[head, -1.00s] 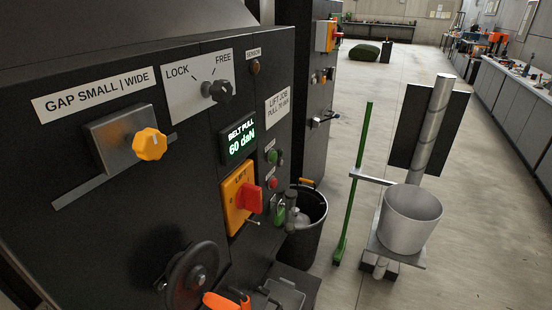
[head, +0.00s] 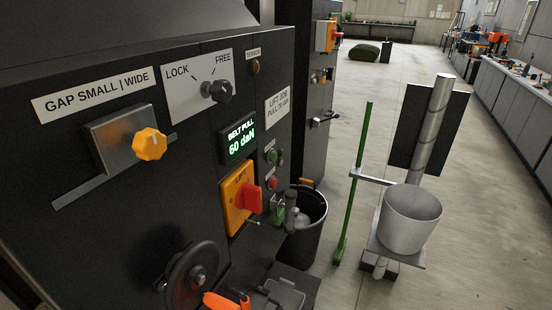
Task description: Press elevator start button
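A green round button (head: 272,157) is on the side of the black machine cabinet, under a small label too small to read. A red button (head: 272,184) is below it, also under a small label. To their lower left is a red rotary switch (head: 250,199) on an orange plate (head: 236,208) marked with a word like LIFT. I cannot make out my gripper in the head view. Nothing is seen touching the green button. A small grey upright part (head: 291,212) with a green piece stands below the buttons; I cannot tell what it is.
A black bin (head: 305,225) stands beside the cabinet. A metal bucket (head: 411,220) is at right.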

